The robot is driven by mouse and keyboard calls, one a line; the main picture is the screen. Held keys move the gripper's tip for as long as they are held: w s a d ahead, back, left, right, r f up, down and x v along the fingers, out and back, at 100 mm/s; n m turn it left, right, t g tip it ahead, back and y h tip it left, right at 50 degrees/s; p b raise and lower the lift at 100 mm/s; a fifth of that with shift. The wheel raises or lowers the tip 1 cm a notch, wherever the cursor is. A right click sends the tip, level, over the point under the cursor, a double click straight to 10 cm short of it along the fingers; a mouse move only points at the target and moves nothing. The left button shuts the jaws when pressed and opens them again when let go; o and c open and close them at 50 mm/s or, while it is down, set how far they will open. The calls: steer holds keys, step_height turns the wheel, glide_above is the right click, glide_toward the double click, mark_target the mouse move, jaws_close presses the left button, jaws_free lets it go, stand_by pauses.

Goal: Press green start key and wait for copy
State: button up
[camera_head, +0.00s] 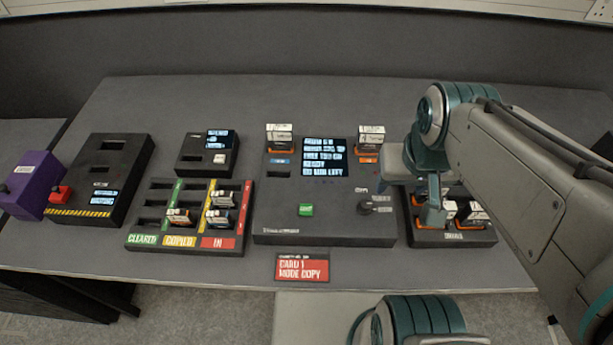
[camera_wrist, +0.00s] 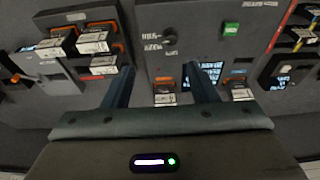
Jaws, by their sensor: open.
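The green start key (camera_head: 306,209) sits on the front left part of the dark copier box (camera_head: 275,228); it also shows in the wrist view (camera_wrist: 231,29). The copier's screen (camera_head: 323,158) shows several lines of white text, too small to read surely. One card (camera_head: 279,135) stands in the copier's left slot and another (camera_head: 370,137) in its right slot. My gripper (camera_head: 430,210) is open and empty, above the right edge of the copier and the card holder beside it, apart from the green key. In the wrist view its two fingers (camera_wrist: 160,72) are spread.
A black knob (camera_head: 365,207) is on the copier, right of the key. A card holder (camera_head: 455,237) with several cards stands at right. At left are a sorting rack (camera_head: 150,226), a small screen unit (camera_head: 193,160) and a purple box (camera_head: 32,185). A red sign (camera_head: 302,268) reads "CARD 1 MODE COPY".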

jaws_close()
stand_by(1.7)
